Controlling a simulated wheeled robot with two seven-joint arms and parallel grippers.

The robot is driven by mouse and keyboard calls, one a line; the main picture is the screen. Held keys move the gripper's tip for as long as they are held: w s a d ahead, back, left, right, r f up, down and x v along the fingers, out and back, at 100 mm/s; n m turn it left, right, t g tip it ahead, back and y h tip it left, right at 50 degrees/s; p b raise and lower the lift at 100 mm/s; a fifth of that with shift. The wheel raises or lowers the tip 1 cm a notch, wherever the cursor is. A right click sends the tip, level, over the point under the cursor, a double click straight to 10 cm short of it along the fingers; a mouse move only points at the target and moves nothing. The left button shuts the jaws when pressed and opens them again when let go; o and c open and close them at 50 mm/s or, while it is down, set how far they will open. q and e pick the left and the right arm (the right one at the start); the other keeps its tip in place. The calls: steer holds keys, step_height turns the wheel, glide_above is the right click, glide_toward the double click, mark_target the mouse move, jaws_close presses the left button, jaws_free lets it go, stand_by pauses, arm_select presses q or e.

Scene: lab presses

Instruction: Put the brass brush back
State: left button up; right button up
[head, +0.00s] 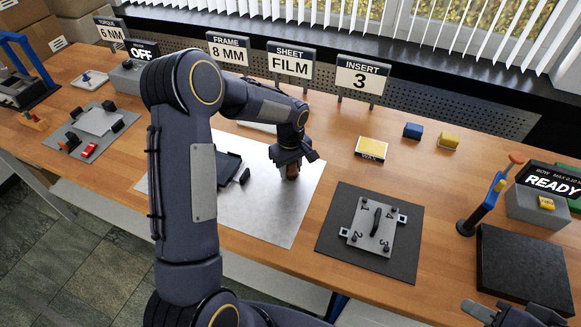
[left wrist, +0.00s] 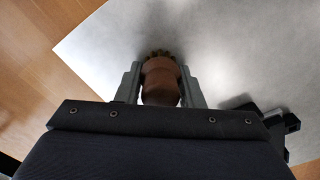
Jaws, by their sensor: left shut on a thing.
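The brass brush shows in the left wrist view as a brown rounded handle (left wrist: 161,80) with a brassy fringe at its far end. My left gripper (left wrist: 160,88) is shut on the handle, one finger on each side. In the head view the brush (head: 292,172) hangs under my left gripper (head: 291,160), over the right part of the grey metal sheet (head: 275,222). I cannot tell whether it touches the sheet. My right gripper (head: 515,314) is partly in view at the bottom right edge, and its jaws are not clear.
A dark mat (head: 335,245) bears a numbered plate (head: 372,238). A yellow WAX block (head: 371,147), a blue block (head: 412,130) and another yellow block (head: 449,140) lie behind. A black slab (head: 520,265) and a blue lever tool (head: 487,205) stand right. My left arm hides part of the bench.

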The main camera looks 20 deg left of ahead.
arm_select(q)
steer(key=shift+f+b, duration=0.25)
steer(key=shift+b, duration=0.05)
steer(key=o, duration=1)
steer(key=shift+r, duration=0.1)
steer(key=shift+o, duration=0.2)
step_height(320, 180, up, 12)
steer(key=shift+r+b, duration=0.15)
steer(key=shift+b, duration=0.2)
steer(key=s+r+m+t+h, duration=0.1)
steer(key=s+r+m, duration=0.25)
steer(key=s, duration=0.45)
steer(key=s+r+m+t+h, duration=0.15)
steer(key=s+r, duration=0.25)
steer(key=s, duration=0.4)
steer(key=s+d+f+m+t, duration=0.1)
steer(key=s+d+m, duration=0.1)
steer(key=s, duration=0.4)
steer(key=s+d+f+m+t+h, duration=0.1)
steer(key=s+d+m+t, duration=0.1)
steer(key=s, duration=0.4)
steer(key=shift+d+f+m, duration=0.15)
steer(key=shift+d+m, duration=0.15)
steer(key=shift+m, duration=0.1)
